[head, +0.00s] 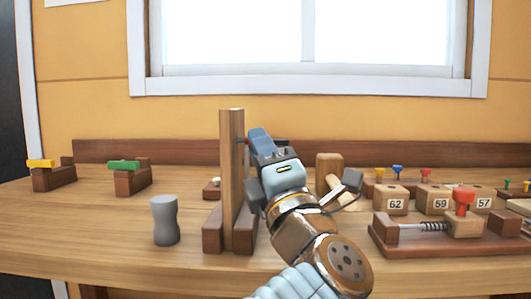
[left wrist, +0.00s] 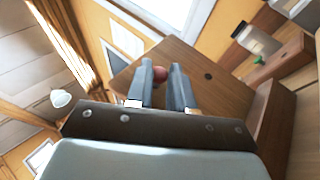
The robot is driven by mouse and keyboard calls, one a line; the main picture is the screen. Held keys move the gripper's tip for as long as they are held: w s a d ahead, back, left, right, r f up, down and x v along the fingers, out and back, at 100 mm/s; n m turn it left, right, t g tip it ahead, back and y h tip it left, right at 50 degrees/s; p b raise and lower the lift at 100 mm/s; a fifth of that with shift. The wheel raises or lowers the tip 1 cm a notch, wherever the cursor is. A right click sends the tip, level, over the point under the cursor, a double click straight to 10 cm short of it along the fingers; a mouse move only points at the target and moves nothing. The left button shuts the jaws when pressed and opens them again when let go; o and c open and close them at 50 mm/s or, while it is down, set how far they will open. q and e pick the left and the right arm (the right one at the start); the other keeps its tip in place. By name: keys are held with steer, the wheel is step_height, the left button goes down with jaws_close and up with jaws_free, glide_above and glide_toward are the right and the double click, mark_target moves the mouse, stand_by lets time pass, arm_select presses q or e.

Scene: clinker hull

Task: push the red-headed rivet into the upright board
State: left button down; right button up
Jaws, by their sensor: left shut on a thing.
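The upright board (head: 232,180) stands in a dark wooden foot on the bench, seen nearly edge-on in the head view. In the left wrist view its broad face (left wrist: 190,58) fills the middle, with a dark hole (left wrist: 208,76) in it. My left gripper (head: 259,138) is just right of the board, its blue fingers pointing at the board's upper part. In the left wrist view the fingers (left wrist: 161,76) are shut on the red-headed rivet (left wrist: 159,74). Its round head shows between the fingertips, in front of the board. The shank is hidden, so I cannot tell how deep it sits. My right gripper is not in view.
A grey waisted cylinder (head: 165,221) stands left of the board. A wooden mallet-like piece (head: 329,168) is behind my arm. Numbered blocks (head: 395,198) with coloured pegs and a spring fixture (head: 430,243) stand at the right. Yellow-topped (head: 53,178) and green-topped (head: 130,180) blocks are at the left.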

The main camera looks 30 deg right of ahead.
arm_select(q)
steer(key=shift+w+a, duration=0.1)
steer(key=shift+a, duration=0.1)
steer(key=c, duration=0.9)
jaws_free()
steer(key=s+d+p, duration=0.3)
steer(key=s+d, duration=0.1)
steer(key=d, duration=0.3)
steer(key=shift+s+a, duration=0.1)
